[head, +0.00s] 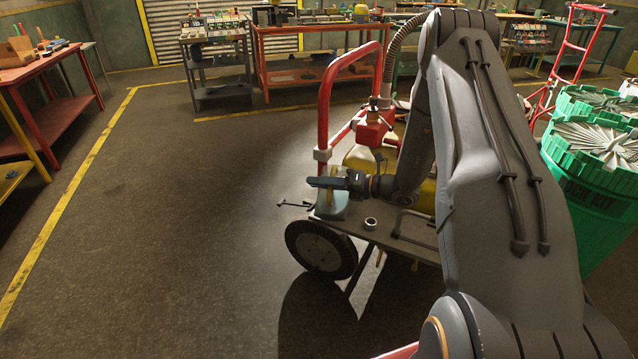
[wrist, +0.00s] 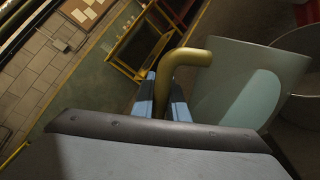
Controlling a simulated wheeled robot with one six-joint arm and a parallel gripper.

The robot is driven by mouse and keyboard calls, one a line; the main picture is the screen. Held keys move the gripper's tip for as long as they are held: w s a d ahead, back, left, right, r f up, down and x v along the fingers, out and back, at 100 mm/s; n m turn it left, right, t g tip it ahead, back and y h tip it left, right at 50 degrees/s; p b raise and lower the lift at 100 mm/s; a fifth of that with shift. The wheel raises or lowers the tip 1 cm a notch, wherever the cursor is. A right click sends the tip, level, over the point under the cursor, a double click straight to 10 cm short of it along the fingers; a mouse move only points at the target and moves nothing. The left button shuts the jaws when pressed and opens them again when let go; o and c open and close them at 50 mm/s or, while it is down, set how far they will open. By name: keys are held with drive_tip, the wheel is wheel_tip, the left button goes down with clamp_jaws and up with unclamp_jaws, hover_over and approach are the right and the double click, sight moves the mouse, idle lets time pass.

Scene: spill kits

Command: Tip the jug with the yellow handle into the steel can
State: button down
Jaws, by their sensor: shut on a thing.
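The jug (head: 331,205) is small, pale and see-through, at the left end of a cart's deck in the head view. In the wrist view its yellow handle (wrist: 188,58) lies between the fingers of my gripper (wrist: 165,100), with the grey-green jug body (wrist: 215,80) and a pale patch in it to the right. My gripper also shows in the head view (head: 326,184), at the jug's top and shut on the handle. The jug looks about upright; whether it touches the deck is unclear. A small round can (head: 370,224), likely the steel can, stands just right of it.
The cart deck (head: 410,236) has a red tube frame (head: 323,110) behind the jug and a black wheel (head: 320,250) at its left. Green drums (head: 600,190) stand at the right. The floor (head: 170,230) at left is clear.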

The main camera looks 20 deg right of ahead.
drive_tip(key=shift+r, duration=0.1)
drive_tip(key=shift+w+d+r+m, duration=0.15)
drive_tip(key=shift+w+r+m, duration=0.15)
drive_tip(key=shift+r, duration=0.2)
idle(0.6)
drive_tip(key=shift+w+d+r+m+g+p, duration=0.15)
drive_tip(key=shift+w+r+m+g+p, duration=0.15)
drive_tip(key=shift+r+m+p, duration=0.15)
drive_tip(key=shift+w+r, duration=0.1)
drive_tip(key=shift+r, duration=0.1)
idle(0.4)
drive_tip(key=shift+w+d+r+m, duration=0.2)
drive_tip(key=shift+w+r+m, duration=0.05)
drive_tip(key=shift+r+m, duration=0.15)
idle(0.6)
